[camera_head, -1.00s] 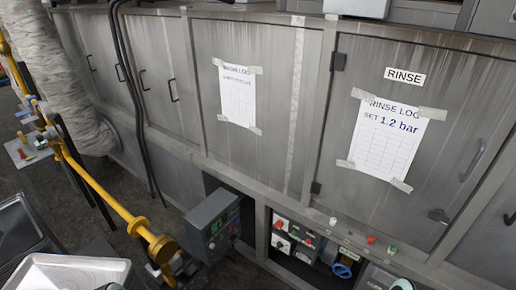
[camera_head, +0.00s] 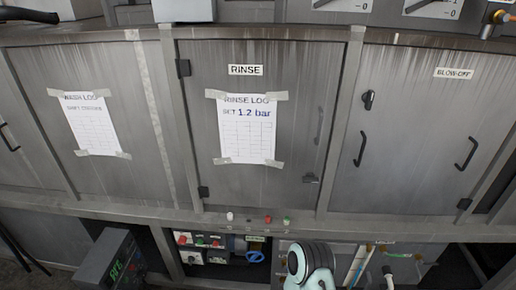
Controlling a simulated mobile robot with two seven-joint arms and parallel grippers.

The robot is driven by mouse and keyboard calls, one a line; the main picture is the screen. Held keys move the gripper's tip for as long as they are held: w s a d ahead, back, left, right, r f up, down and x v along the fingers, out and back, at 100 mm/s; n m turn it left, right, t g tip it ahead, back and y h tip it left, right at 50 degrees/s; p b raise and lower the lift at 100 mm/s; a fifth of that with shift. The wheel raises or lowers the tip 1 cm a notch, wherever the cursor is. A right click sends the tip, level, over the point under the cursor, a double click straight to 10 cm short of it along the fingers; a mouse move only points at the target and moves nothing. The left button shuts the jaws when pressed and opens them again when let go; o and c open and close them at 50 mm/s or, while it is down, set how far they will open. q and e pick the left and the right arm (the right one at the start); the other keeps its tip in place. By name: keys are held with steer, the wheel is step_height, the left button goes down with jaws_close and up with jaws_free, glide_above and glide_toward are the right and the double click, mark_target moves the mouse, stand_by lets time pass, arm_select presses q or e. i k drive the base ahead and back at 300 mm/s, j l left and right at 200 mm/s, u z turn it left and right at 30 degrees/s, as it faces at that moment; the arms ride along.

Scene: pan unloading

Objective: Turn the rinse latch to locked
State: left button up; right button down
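The rinse door (camera_head: 225,165) is a grey metal panel in the middle of the head view, under a RINSE label (camera_head: 245,70), and it looks closed. The rinse latch (camera_head: 310,178) is a small dark piece at the door's lower right edge, below a vertical handle (camera_head: 319,126). It is too small to tell whether it is locked. A rounded white and black part of my arm shows at the bottom centre, below the door. Neither gripper's fingers are in view.
A taped rinse log (camera_head: 247,145) reads SET 1.2 bar. The blow-off door (camera_head: 410,150) is to the right, with its own dark latch (camera_head: 369,99). Small buttons (camera_head: 268,219) line the ledge below. A grey control box (camera_head: 112,262) stands at lower left.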

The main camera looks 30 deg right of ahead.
mark_target(311, 178)
steer(key=z, duration=1.6)
